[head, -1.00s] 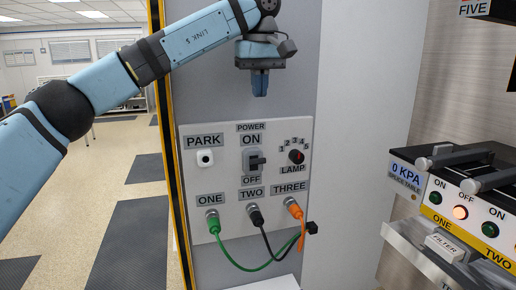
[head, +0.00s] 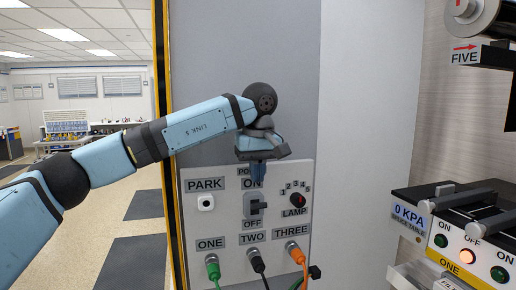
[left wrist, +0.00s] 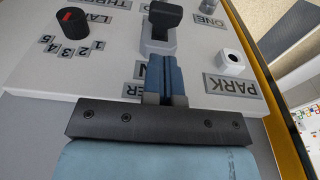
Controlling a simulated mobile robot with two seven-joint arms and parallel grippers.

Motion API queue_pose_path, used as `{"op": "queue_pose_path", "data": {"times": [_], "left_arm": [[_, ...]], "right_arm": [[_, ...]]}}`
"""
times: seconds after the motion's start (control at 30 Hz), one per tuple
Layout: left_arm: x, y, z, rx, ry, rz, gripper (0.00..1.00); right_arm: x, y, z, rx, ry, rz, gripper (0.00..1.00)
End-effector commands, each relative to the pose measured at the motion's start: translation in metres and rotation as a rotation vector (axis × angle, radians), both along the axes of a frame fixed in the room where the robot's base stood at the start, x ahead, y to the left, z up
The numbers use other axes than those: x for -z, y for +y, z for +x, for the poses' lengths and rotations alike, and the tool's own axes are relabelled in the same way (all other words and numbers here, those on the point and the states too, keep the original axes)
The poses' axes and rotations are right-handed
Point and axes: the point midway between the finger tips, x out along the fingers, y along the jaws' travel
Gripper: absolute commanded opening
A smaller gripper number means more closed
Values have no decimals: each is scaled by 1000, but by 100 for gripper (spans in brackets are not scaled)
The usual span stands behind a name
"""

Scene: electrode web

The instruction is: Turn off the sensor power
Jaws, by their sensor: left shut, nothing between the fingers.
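The power switch (head: 257,207) is a grey plate with a dark lever on the white panel (head: 228,228), between the ON label above and the OFF label below. The lever (left wrist: 165,14) also shows in the left wrist view, at the top and upside down. I cannot tell for certain which way it is set. My left gripper (head: 258,178) points down just above the switch, over the ON and POWER labels, partly hiding them. Its blue fingers (left wrist: 165,75) are shut and empty, close to the switch base. Contact with the lever is not clear. My right gripper is not in view.
A PARK button (head: 205,203) is left of the switch and a LAMP knob (head: 298,200) right. Green, black and orange cables (head: 298,256) plug in below. A splice table with lit buttons (head: 467,257) stands at the right.

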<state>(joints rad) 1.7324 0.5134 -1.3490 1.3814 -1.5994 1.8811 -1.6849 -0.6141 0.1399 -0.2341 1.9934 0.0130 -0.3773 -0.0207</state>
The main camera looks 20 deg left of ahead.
Motion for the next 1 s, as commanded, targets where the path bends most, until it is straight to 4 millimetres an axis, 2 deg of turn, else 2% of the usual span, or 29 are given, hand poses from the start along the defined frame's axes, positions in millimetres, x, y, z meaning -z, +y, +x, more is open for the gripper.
{"op": "queue_pose_path", "data": {"times": [0.1, 0.3, 0.77, 1.0], "left_arm": [[17, -4, -7, 3, 2, 1, 0], [34, -8, -13, 1, 1, 0, 0], [37, -9, -13, 0, -1, 0, 0], [38, -10, -2, 1, -26, 17, 0]], "right_arm": [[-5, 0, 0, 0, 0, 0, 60], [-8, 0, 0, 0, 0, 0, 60], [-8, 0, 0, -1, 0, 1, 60], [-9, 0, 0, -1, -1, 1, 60]]}}
